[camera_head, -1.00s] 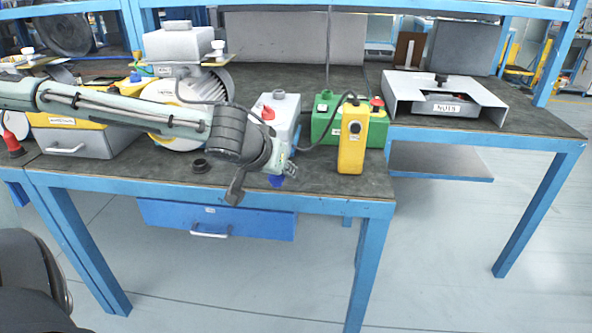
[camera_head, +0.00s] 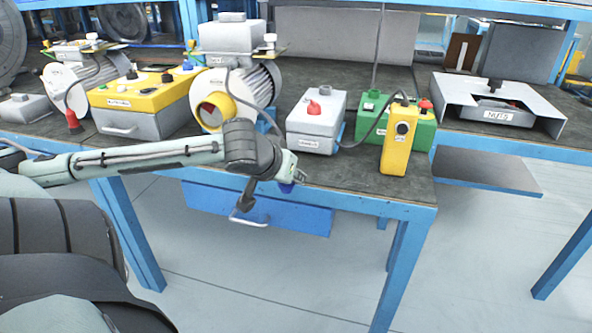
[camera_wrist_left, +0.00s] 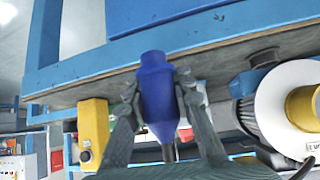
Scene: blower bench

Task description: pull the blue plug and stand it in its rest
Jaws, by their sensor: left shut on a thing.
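The blue plug is between the fingers of my left gripper (camera_wrist_left: 158,105), which is shut on it. I cannot make out the plug's rest. My right gripper is not in view.
A yellow pendant (camera_head: 400,138) stands right of my gripper, before a green box (camera_head: 418,130). A motor (camera_head: 250,83) and a yellow-topped control box (camera_head: 145,104) stand on the left. A blue drawer (camera_head: 290,217) hangs under the bench. A NUTS tray (camera_head: 545,115) sits farther right.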

